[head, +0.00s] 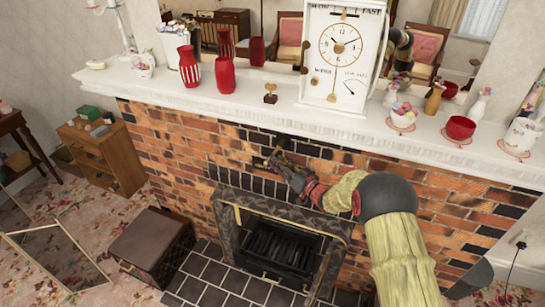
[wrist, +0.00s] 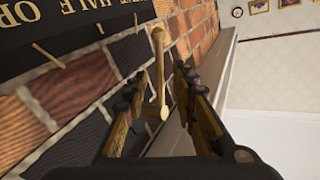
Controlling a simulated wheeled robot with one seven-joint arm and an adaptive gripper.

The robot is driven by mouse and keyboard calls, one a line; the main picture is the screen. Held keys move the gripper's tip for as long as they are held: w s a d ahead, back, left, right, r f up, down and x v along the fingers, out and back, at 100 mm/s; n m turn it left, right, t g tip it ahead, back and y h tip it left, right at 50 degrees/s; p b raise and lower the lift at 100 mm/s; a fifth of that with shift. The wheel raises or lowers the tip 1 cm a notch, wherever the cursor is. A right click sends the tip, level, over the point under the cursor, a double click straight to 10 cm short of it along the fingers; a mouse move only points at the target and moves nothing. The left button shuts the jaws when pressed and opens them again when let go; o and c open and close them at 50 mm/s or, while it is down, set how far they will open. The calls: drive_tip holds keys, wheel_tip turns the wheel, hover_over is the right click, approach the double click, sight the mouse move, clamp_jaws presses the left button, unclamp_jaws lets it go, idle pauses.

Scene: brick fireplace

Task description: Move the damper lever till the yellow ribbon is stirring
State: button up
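The damper lever, a slim tan bar with a knobbed end (wrist: 157,75), sticks out from the brick wall in the wrist view. My gripper (wrist: 163,90) has its two fingers apart, one on each side of the lever, with visible gaps. In the head view my gripper (head: 276,160) is against the brick face above the firebox opening, and it hides most of the lever there. A dark lettered plate (wrist: 60,25) reading partly "HALF" is on the wall beside the lever, with small tan marks below it. I cannot make out a yellow ribbon in either view.
The white mantel shelf (head: 270,98) above my arm carries a large clock (head: 340,55), red vases (head: 224,75), bowls and small ornaments. Below is the black grate (head: 272,250). A dark box (head: 150,245) stands on the left of the hearth.

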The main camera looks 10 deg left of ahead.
drive_tip(key=shift+x, duration=2.35)
drive_tip(key=c, duration=0.4)
clamp_jaws()
